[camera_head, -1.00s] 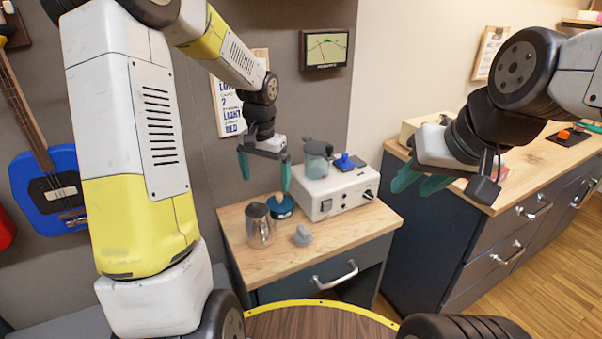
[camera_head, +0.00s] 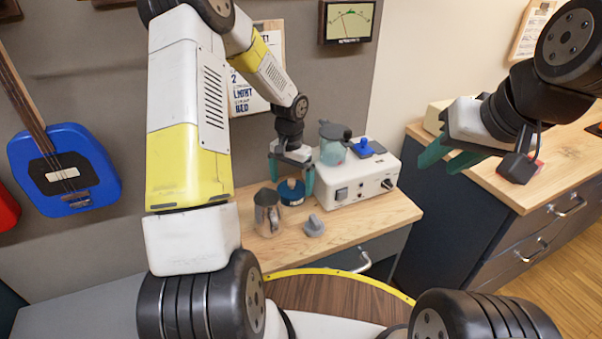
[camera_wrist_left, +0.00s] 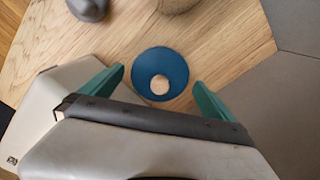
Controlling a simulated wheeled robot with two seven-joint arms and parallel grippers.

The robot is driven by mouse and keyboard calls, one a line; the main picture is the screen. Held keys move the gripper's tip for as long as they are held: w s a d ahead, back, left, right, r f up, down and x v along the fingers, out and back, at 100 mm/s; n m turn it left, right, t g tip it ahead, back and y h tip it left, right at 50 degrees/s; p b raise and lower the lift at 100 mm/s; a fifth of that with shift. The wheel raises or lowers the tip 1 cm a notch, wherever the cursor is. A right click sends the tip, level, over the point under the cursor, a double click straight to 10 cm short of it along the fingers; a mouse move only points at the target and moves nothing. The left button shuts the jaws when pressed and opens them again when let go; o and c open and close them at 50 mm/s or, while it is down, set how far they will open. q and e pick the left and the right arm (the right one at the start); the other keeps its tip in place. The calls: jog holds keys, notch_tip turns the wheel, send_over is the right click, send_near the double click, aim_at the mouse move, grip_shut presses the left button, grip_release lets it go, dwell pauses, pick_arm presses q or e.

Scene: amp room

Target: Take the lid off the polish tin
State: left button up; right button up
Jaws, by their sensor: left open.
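The polish tin (camera_head: 291,191) is a round blue tin on the wooden counter, with a tan knob on its lid. In the left wrist view the blue lid (camera_wrist_left: 149,64) and its round tan knob (camera_wrist_left: 160,85) lie between and just beyond the fingertips. My left gripper (camera_head: 291,181) is open, with its teal fingers just above the tin on either side. It also shows in the left wrist view (camera_wrist_left: 160,82), apart from the lid and empty. My right gripper (camera_head: 445,160) is at the right, in front of the other cabinet, holding nothing I can see; its fingers look apart.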

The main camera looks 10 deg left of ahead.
pick_arm(q)
jog(key=shift+c, duration=0.4)
jog(key=c, duration=1.2)
